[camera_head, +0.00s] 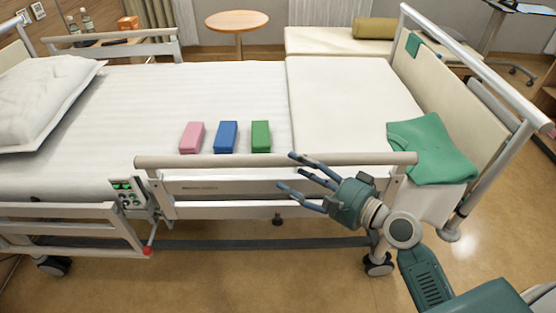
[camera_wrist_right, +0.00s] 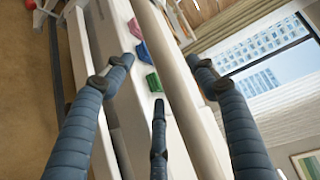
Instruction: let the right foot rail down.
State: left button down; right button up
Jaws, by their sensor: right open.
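The right foot rail (camera_head: 230,160) is up along the near side of the bed, its beige top bar roughly level. The top bar also runs lengthwise through the right wrist view (camera_wrist_right: 180,90). My right gripper (camera_head: 290,171) is open and empty at the right half of this rail. In the head view its fingers point left, with one tip overlapping the top bar and the others lower. In the wrist view the bar shows between the spread fingers; I cannot tell whether any finger touches it. The gripper and wrist hide part of the rail's right end. My left gripper is not in view.
Pink (camera_head: 192,137), blue (camera_head: 226,136) and green (camera_head: 261,136) blocks lie on the mattress behind the rail. A green cloth (camera_head: 432,148) lies at the foot end. A control panel (camera_head: 128,195) and a lowered head rail (camera_head: 70,232) with a red knob are left. Floor in front is clear.

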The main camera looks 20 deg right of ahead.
aim_at(279, 163)
jog(key=x, duration=0.5)
jog(key=shift+w+f+p, duration=0.1)
jog(key=shift+w+p, duration=0.25)
jog(key=shift+w, duration=0.05)
jog(key=shift+w+a+f, duration=0.1)
jog(key=shift+w+a, duration=0.15)
jog(key=shift+w, duration=0.15)
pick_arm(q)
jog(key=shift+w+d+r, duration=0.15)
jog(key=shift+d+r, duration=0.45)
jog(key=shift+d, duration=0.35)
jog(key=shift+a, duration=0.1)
